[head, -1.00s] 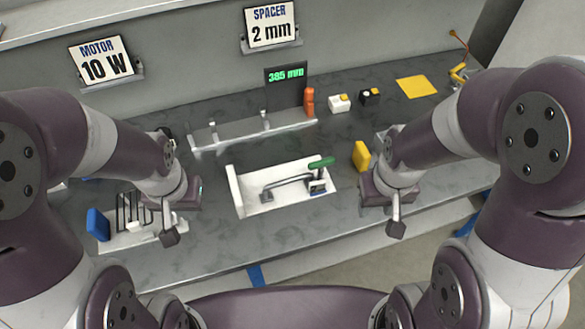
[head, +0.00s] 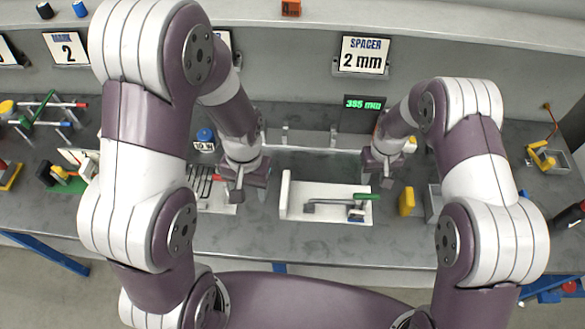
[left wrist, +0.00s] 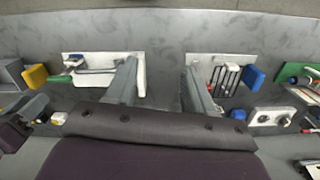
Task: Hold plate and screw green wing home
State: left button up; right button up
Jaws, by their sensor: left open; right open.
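A white plate (head: 295,205) with a raised left edge lies on the bench in the middle. A grey bar lies on it, with the green wing (head: 367,196) at its right end. The plate (left wrist: 139,72) and the green wing (left wrist: 58,79) also show in the left wrist view, at the left. My left gripper (head: 238,190) is open and empty, left of the plate above a slotted white tray (head: 222,209). Its spread fingers (left wrist: 162,85) show in the left wrist view. My right gripper (head: 377,180) is open, just behind the plate's right end, apart from it.
A yellow block (head: 406,201) stands right of the plate. A grey rail (head: 305,139) and a display reading 385 mm (head: 364,104) are behind it. A blue-capped part (head: 205,136) is at the left. The bench in front of the plate is clear.

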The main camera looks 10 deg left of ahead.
pick_arm(q)
send_over(285, 189)
jog(key=s+a, duration=0.1)
jog(key=s, duration=0.5)
notch_tip(285, 189, down, 13)
jog(key=shift+w+d+f+n, duration=0.15)
jog(key=shift+w+f+n, duration=0.35)
jog(key=shift+w+f, duration=0.6)
jog(key=w, duration=0.3)
jog(key=shift+w+d+r+n+t, duration=0.2)
jog(key=shift+d+n+t, duration=0.1)
jog(key=shift+t, duration=0.1)
jog(key=shift+f, duration=0.25)
jog(key=f, duration=1.2)
jog(key=shift+w, duration=0.2)
pick_arm(e)
jog(key=shift+w+f, duration=0.1)
jog(key=shift+w, duration=0.1)
pick_arm(q)
grip_shut()
pick_arm(e)
jog(key=shift+o, duration=0.2)
